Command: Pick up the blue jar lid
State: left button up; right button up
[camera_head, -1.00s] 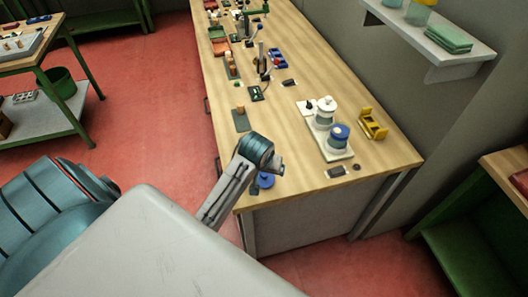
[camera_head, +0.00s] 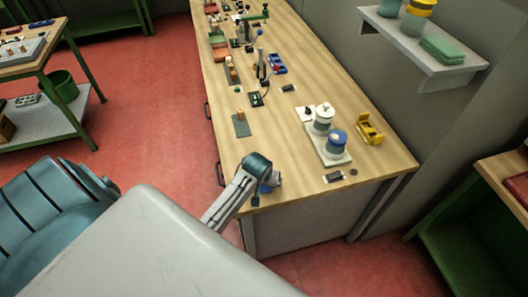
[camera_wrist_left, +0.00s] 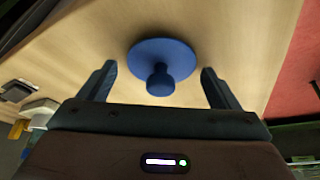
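The blue jar lid (camera_wrist_left: 160,52), a round disc with a knob, lies on the wooden bench (camera_head: 285,190) near its front left corner. In the head view the lid (camera_head: 266,188) is mostly hidden by my left wrist. My left gripper (camera_wrist_left: 157,72) is open. In the left wrist view its two dark fingers stand on either side of the lid's knob, apart from it, with nothing held. My right gripper is not in view.
A dark mat (camera_head: 241,126) with a cork-coloured piece lies farther back. The bench edge is close to the lid.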

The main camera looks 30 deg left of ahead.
pick_arm(q)
jog(key=c, duration=0.8)
jog(key=shift+r, duration=0.1)
jog(key=shift+c, duration=0.2)
